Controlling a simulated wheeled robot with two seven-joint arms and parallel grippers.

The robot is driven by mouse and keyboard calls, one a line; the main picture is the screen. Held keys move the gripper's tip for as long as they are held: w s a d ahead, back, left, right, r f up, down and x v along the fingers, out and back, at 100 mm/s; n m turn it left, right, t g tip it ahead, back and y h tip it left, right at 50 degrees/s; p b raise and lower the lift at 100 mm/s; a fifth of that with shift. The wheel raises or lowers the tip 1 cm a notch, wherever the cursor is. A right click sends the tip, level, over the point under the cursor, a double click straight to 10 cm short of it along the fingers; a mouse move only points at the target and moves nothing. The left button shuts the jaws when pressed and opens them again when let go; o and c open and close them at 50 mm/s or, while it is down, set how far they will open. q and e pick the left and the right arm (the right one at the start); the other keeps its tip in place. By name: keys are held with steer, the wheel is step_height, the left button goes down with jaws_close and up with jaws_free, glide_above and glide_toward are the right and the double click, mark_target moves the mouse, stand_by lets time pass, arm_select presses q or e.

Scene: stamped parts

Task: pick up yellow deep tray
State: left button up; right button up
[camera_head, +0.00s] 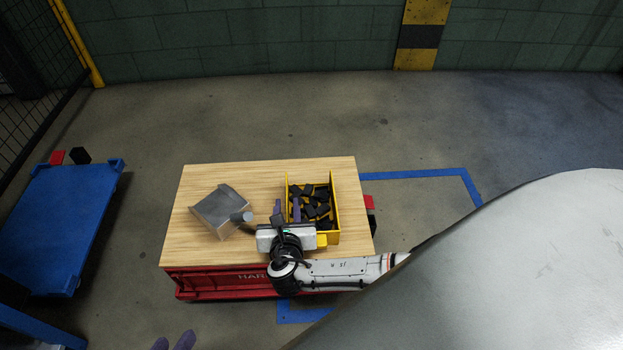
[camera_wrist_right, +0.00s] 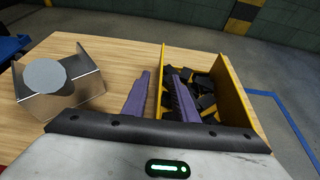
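The yellow deep tray (camera_head: 337,210) stands on the right part of a wooden tabletop and holds several black parts (camera_head: 318,208). In the right wrist view the tray (camera_wrist_right: 232,85) is just ahead and to the right. My right gripper (camera_head: 287,210) is at the tray's near left corner. Its purple fingers, also in the right wrist view (camera_wrist_right: 160,98), are apart, one outside the tray's left wall and one inside, with a visible gap around the wall. The tray's near wall is partly hidden by the gripper.
A bent sheet-metal part (camera_head: 216,208) lies left of the tray, with a round grey piece (camera_wrist_right: 45,75) beside or on it. The wooden tabletop (camera_head: 190,250) sits on a red cart (camera_head: 225,282). A blue cart (camera_head: 55,225) stands at the left. The tabletop's back is clear.

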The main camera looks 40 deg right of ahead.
jaws_close()
stand_by(1.4)
